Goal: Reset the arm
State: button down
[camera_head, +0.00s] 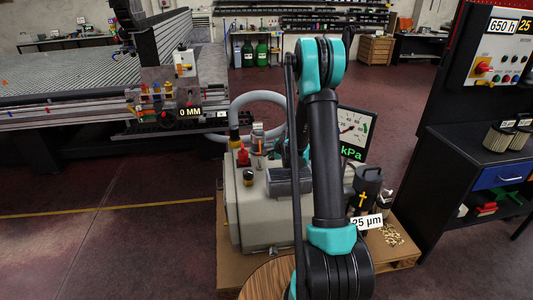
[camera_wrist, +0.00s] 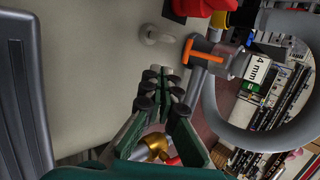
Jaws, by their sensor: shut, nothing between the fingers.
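My gripper (camera_wrist: 162,80) shows in the wrist view with its green and black fingers together at the tips. It is shut and holds nothing. A grey pump housing (camera_wrist: 90,60) is close by, and an orange T-handle valve (camera_wrist: 205,52) is to the right of the fingertips. I cannot tell whether the fingers touch the housing. In the head view my teal and black arm stands in front of the grey pump (camera_head: 250,215); my gripper is hidden there.
A grey hose (camera_head: 258,98) loops beside the pump, with a red-topped part (camera_head: 243,157) near it. A kPa gauge (camera_head: 354,132) is right of my arm. A dark cabinet (camera_head: 450,190) stands at right, a grid table (camera_head: 60,75) at left. Open floor (camera_head: 110,240) lies front left.

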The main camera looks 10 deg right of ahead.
jog(key=s+a+r+n+g+h, duration=0.1)
jog(key=s+r+n, duration=0.35)
jog(key=s, duration=0.65)
jog(key=s+r+n+g, duration=0.1)
jog(key=s+r+n, duration=0.4)
jog(key=s, duration=0.5)
jog(key=s+d+n+g+h, duration=0.1)
jog(key=s+n, duration=0.6)
jog(key=s, duration=1.5)
jog(key=shift+g+h, duration=0.3)
jog(key=shift+g, duration=0.2)
jog(key=shift+d+f+n, duration=0.1)
jog(key=shift+d+n, duration=0.05)
jog(key=shift+n, duration=0.1)
